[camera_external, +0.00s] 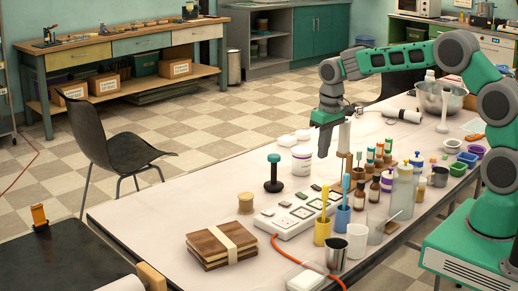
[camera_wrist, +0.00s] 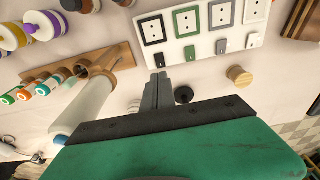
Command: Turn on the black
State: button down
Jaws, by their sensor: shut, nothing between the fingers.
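A white panel (camera_external: 290,215) lies on the table. My gripper (camera_external: 323,152) is shut and empty, pointing down above the table behind the panel. In the wrist view its fingertips (camera_wrist: 158,77) appear just short of the panel's edge, apart from the switches.
A green-topped black stand (camera_external: 273,174), a wooden spool (camera_external: 245,203) and a white tub (camera_external: 302,161) stand near the panel. Strapped wooden boards (camera_external: 222,246) lie left. The table's far-left area is clear.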

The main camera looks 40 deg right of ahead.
aim_at(315, 186)
jog(key=shift+s+r, duration=0.15)
jog(key=shift+r, duration=0.75)
jog(key=shift+s+r, duration=0.1)
jog(key=shift+r, duration=0.8)
jog(key=w+f, duration=0.1)
jog(key=f, duration=0.3)
jog(key=w+f, duration=0.1)
jog(key=f, duration=0.4)
jog(key=w+f, duration=0.1)
jog(key=f, duration=0.3)
jog(key=shift+w+f, duration=0.1)
jog(key=shift+f, duration=0.25)
jog(key=shift+f+b, duration=0.2)
jog(key=shift+b, duration=0.3)
jog(key=shift+f, duration=0.1)
